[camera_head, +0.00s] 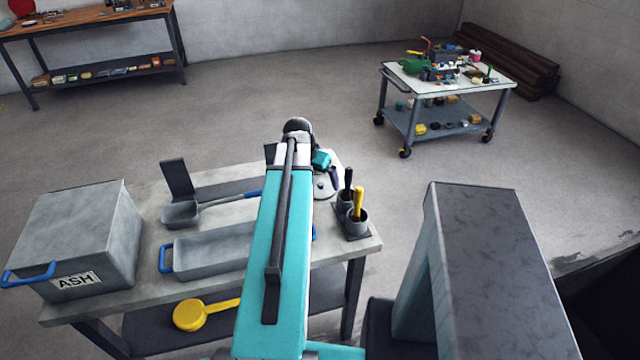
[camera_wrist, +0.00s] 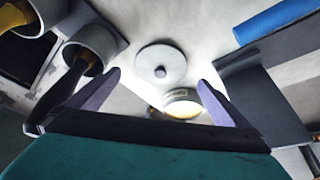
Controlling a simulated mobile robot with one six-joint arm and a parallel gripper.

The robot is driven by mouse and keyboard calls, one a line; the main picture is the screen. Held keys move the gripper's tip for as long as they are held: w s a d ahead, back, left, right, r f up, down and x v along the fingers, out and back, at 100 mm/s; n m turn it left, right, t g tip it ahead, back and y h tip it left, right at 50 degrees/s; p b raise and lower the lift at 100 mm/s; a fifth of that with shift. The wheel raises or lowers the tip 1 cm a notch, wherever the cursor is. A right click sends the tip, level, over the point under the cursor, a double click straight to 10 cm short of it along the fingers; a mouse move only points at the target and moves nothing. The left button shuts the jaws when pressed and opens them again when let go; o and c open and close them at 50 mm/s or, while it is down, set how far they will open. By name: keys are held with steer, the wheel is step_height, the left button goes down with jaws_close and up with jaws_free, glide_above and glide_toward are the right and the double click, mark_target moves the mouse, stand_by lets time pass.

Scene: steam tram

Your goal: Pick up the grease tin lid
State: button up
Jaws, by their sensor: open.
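The grease tin lid (camera_wrist: 147,57) is a round, pale grey disc with a small dark knob in its middle. It lies flat on the workbench in the wrist view. In the head view part of the lid (camera_head: 321,190) shows just right of my arm, which hides the rest. A short round tin (camera_wrist: 183,103) with a pale yellowish top stands beside the lid, closer to my gripper. My gripper (camera_wrist: 160,77) is open and empty above the bench. In the wrist view its purple fingertips frame the lid and the tin, with the lid just past them.
Two cups with dark and yellow handles (camera_head: 357,218) stand on a dark base at the bench's right edge. A grey tray (camera_head: 205,258), a blue-handled shovel (camera_head: 182,214) and an ash box (camera_head: 80,240) fill the left. A cluttered cart (camera_head: 450,80) stands well behind.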

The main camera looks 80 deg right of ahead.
mark_target(319, 185)
steer(key=shift+f, duration=0.15)
steer(key=shift+p+x, duration=0.75)
steer(key=shift+x, duration=0.5)
steer(key=shift+p+x, duration=0.3)
steer(key=shift+x, duration=0.9)
steer(key=shift+w, duration=0.15)
steer(key=c, duration=1)
